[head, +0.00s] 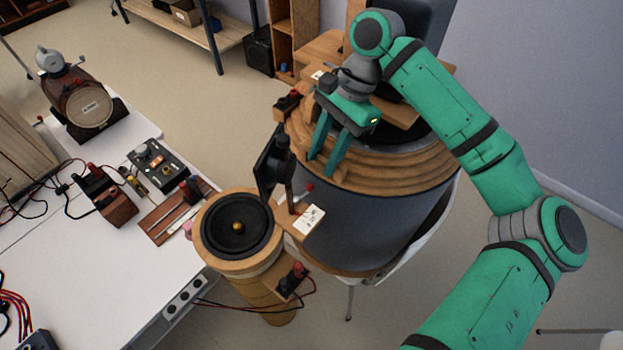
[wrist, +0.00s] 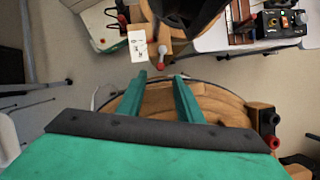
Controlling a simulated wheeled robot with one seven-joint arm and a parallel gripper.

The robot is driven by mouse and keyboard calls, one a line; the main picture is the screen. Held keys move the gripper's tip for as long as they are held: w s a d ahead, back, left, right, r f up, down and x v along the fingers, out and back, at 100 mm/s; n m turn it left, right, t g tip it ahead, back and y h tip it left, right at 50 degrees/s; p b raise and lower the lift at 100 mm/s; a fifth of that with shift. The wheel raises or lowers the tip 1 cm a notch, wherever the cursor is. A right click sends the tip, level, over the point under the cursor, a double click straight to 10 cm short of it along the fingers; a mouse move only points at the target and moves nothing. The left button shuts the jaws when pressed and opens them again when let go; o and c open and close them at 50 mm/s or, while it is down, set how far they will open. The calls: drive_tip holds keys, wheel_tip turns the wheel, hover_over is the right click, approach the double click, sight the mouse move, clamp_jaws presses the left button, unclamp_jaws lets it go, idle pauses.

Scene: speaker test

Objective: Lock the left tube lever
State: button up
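The smaller wooden tube (head: 262,270), at the left, has a black speaker cone (head: 231,226) on top. The larger dark grey tube (head: 370,225), at the right, has a stepped wooden ring. A small lever with a red tip (head: 308,187) stands between the tubes, beside a white label (head: 309,219). In the wrist view the red-tipped lever (wrist: 162,50) shows beyond my fingertips, next to the label (wrist: 138,45). I cannot tell whether it is locked. My gripper (head: 321,167) is open and empty over the larger tube's ring, apart from the lever; its fingers also show in the wrist view (wrist: 160,77).
A black upright plate (head: 273,160) stands between the tubes, close to my fingers. A terminal block with red knobs (head: 289,103) sits at the ring's back left. The white table (head: 80,250) at left holds instruments and cables. Open floor lies behind.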

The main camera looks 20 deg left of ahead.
sight(310, 185)
drive_tip(key=x, duration=0.8)
drive_tip(key=shift+r, duration=0.1)
clamp_jaws()
